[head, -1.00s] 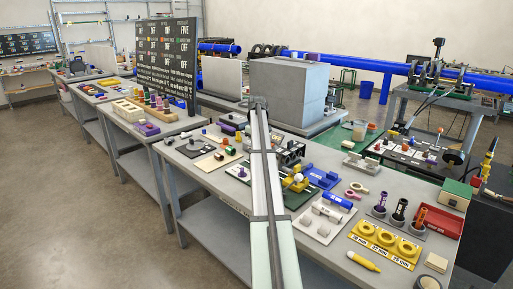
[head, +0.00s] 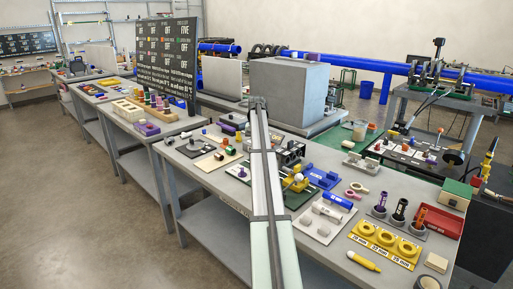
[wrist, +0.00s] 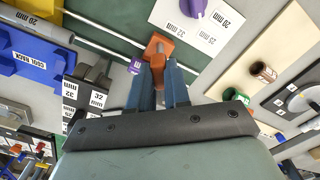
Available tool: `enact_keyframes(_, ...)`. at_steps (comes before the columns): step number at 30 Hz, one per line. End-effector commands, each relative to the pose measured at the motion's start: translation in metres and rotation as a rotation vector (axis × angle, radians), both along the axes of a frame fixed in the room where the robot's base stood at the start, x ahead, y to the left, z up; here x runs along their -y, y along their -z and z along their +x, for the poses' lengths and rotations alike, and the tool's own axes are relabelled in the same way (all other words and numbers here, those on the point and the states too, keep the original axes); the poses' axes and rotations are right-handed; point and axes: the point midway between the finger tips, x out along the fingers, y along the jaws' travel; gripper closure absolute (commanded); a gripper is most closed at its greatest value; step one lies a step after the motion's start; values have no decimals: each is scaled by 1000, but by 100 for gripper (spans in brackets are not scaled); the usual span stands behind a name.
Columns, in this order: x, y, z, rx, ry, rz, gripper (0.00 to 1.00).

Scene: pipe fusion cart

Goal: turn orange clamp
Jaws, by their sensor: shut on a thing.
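The orange clamp (wrist: 157,46) shows in the wrist view as an orange handle with a wider block at its far end, above a green board. My gripper (wrist: 158,82) has its two blue fingers shut on the near part of the handle. The fingers hide part of the handle, so the exact contact cannot be seen. In the head view my arm covers this part of the bench, and I cannot make out the clamp or the gripper there.
A purple knob (wrist: 193,7) on a white label plate sits close beyond the clamp. Size blocks (wrist: 92,90) stand left of the fingers. A beige board (wrist: 262,70) lies right.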

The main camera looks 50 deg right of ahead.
Motion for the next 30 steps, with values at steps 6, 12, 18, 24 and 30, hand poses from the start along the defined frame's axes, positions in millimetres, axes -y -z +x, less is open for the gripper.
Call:
enact_keyframes(6, 1, 0, 1, 2, 203, -1, 100)
enact_keyframes(12, 1, -1, 1, 2, 380, -1, 100)
enact_keyframes(18, 1, -1, 1, 3, 523, -2, 100)
enact_keyframes(24, 1, -1, 1, 3, 620, -2, 100)
enact_keyframes(30, 2, -1, 1, 3, 670, -3, 100)
